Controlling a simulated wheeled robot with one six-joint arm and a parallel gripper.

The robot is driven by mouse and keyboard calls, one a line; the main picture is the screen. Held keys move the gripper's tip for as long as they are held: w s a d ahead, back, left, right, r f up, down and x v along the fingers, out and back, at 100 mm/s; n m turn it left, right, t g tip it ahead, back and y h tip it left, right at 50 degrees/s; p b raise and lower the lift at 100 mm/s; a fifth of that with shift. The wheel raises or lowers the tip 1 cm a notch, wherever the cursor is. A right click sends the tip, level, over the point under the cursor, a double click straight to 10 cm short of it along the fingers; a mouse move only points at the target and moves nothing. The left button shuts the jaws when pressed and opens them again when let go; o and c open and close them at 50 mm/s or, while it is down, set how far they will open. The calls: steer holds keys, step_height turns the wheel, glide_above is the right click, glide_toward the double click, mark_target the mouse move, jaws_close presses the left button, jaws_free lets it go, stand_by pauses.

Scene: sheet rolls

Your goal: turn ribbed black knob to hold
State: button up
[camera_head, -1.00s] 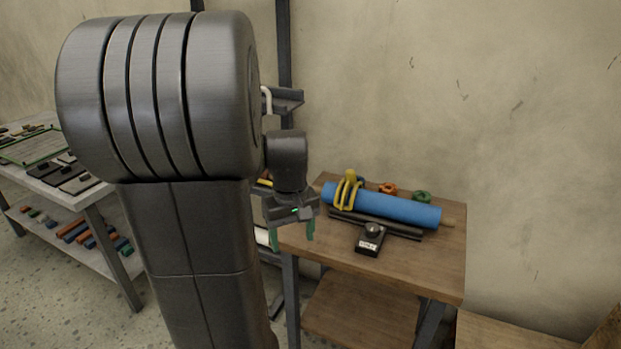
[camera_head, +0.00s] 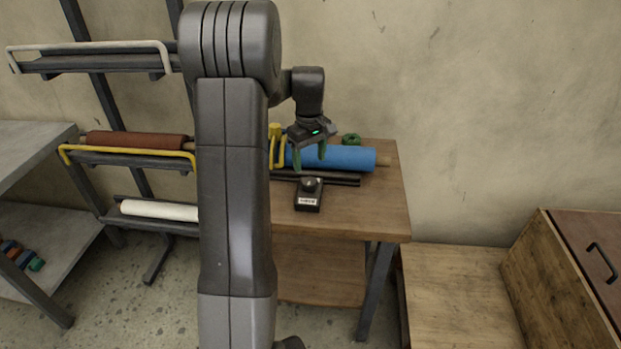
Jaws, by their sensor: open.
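The black knob (camera_head: 311,184) sits on a small black box (camera_head: 308,199) with a white label on its front face. The box stands on the wooden table (camera_head: 370,215), near its middle. The ribs and the knob's setting are too small to make out. My gripper (camera_head: 310,161) is open and empty, with its two green fingers pointing down. In the picture it appears just above the knob, apart from it; the exact depth between them is hard to tell.
A blue roll (camera_head: 345,158) lies behind the box, with a yellow clamp (camera_head: 275,145) at its left end and dark bars (camera_head: 340,179) in front. A green ring (camera_head: 352,138) lies behind. A rack with a red-brown roll (camera_head: 135,140) stands left. A wooden crate (camera_head: 560,280) is at right.

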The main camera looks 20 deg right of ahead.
mark_target(310, 181)
step_height(310, 181, down, 7)
steer(key=shift+f, duration=0.2)
steer(key=c, duration=1)
steer(key=shift+o, duration=0.2)
